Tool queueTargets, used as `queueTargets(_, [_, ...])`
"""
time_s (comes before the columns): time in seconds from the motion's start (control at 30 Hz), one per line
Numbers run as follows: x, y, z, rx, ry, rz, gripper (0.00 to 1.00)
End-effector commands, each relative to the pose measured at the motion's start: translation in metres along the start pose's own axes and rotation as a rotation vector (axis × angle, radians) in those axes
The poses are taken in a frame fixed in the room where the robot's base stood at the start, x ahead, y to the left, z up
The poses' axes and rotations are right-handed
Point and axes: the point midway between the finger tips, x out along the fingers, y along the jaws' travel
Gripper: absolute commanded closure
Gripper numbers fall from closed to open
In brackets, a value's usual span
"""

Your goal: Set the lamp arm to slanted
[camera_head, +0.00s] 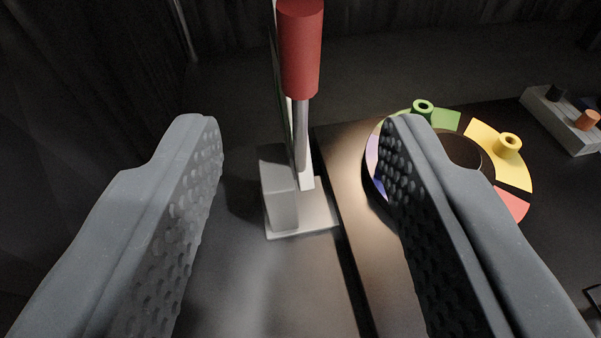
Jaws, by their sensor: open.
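The lamp arm fixture stands ahead, between my fingers in the picture. It has a red cylindrical handle (301,50) on a thin metal rod (301,135), which points upward and looks close to upright. The rod rises beside a grey block on a pale square base (310,216). A thin flat panel, seen almost edge-on, stands just left of the rod. My gripper (302,135) is open, with one grey finger on each side of the fixture. I see no contact with the handle.
To the right, a round colour-segmented disc (484,137) carries green (422,108) and yellow (509,145) knobs, partly hidden by my right finger. A grey box (560,120) with black and orange knobs sits at far right. The dark table left of the fixture is clear.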

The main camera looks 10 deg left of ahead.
Motion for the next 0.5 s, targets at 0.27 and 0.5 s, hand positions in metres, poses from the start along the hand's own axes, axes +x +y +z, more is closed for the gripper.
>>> queueTargets(0.27, [-0.002,-0.011,0.011,0.017,0.055,-0.027,1.00])
queueTargets(0.5, [-0.019,-0.018,0.036,0.044,0.206,-0.043,1.00])
